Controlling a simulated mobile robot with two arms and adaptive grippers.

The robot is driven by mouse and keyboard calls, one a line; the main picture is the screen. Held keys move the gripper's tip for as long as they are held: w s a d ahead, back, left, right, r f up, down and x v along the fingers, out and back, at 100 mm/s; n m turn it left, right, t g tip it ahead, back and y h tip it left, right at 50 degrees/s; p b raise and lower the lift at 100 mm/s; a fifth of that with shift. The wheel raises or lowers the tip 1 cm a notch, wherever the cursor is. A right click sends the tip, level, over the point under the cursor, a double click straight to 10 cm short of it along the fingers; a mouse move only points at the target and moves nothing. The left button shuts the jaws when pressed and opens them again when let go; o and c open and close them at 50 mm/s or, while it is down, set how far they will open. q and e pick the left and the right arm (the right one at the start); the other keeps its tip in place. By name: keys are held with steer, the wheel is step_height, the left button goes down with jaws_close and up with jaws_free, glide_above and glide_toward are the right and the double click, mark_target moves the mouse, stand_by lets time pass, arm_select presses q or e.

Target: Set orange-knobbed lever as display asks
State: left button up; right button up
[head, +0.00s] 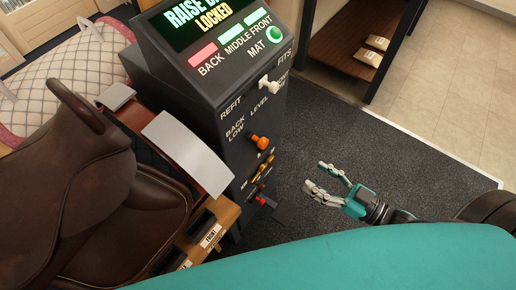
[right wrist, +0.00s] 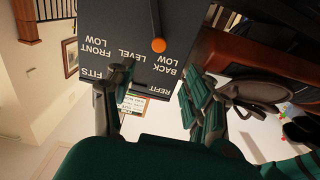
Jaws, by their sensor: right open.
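The orange-knobbed lever (head: 260,141) sticks out of the front of a dark console (head: 233,95), below the labels BACK LOW, LEVEL and FRONT LOW. Its knob also shows in the right wrist view (right wrist: 158,45), near the LEVEL and BACK LOW lettering; I cannot tell its exact setting. The display (head: 207,18) reads "RAISE B…" and "LOCKED", partly cut off by the frame. The BACK light is red; MIDDLE, FRONT and MAT are green. My right gripper (head: 317,177) is open and empty, right of the lever and apart from it. My left gripper is out of view.
A white-handled lever (head: 268,86) sits above, between REFIT and FITS. Smaller yellow and red controls (head: 263,167) sit lower on the console. A brown saddle (head: 85,195) stands at left, with grey panels beside the console. The dark mat (head: 350,140) at right is clear.

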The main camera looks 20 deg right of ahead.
mark_target(266, 145)
steer(key=x, duration=1.7)
steer(key=shift+w+r, duration=0.1)
steer(key=shift+w, duration=0.05)
jaws_close()
